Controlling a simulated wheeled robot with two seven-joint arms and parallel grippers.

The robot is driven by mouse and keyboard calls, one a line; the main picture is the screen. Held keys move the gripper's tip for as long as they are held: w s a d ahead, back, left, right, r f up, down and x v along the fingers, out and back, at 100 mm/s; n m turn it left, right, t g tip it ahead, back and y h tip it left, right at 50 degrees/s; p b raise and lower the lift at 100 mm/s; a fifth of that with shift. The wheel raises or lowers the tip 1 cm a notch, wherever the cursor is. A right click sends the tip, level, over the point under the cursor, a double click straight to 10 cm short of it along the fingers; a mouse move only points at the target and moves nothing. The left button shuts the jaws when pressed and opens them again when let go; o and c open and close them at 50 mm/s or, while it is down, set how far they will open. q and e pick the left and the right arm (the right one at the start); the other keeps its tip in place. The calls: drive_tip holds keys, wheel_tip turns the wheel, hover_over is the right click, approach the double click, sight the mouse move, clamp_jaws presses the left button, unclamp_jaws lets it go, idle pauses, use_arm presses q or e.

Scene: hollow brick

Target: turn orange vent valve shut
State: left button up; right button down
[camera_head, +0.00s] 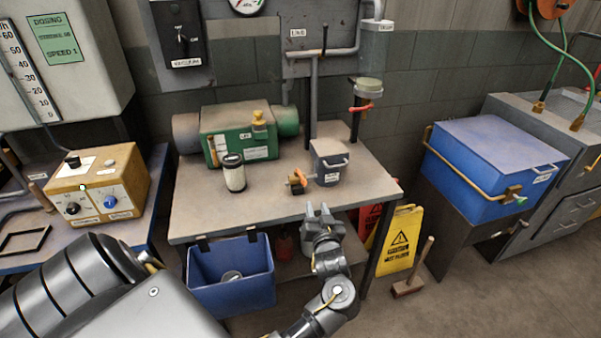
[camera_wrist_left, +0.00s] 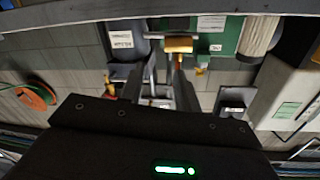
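A small orange valve handle (camera_head: 299,176) sits on a dark brassy fitting at the left side of a grey box (camera_head: 330,162) on the workbench. The wrist view is turned over; there the orange handle (camera_wrist_left: 178,45) shows just beyond my fingers, with the grey box (camera_wrist_left: 124,42) to its left. My left gripper (camera_head: 319,209) is at the bench's front edge, below and in front of the valve, fingers pointing towards it. Its two fingers show a gap between them in the left wrist view (camera_wrist_left: 164,82) and hold nothing. They look apart from the handle. My right gripper is not in view.
A white jar with a dark lid (camera_head: 234,173) and a green machine (camera_head: 238,135) stand left of the valve. Another orange-red handle (camera_head: 361,107) is on a post behind. A blue bin (camera_head: 230,290) hangs under the bench front. The bench surface (camera_head: 215,210) front left is clear.

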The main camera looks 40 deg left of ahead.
use_arm(q)
drive_tip(key=n+g+y, duration=0.1)
drive_tip(key=n+y, duration=0.1)
approach(301, 175)
drive_tip(key=x, duration=0.5)
drive_tip(key=p+x, duration=0.1)
drive_tip(key=x, duration=0.4)
drive_tip(key=shift+w+a+f, duration=0.2)
drive_tip(key=shift+w+f, duration=0.05)
clamp_jaws()
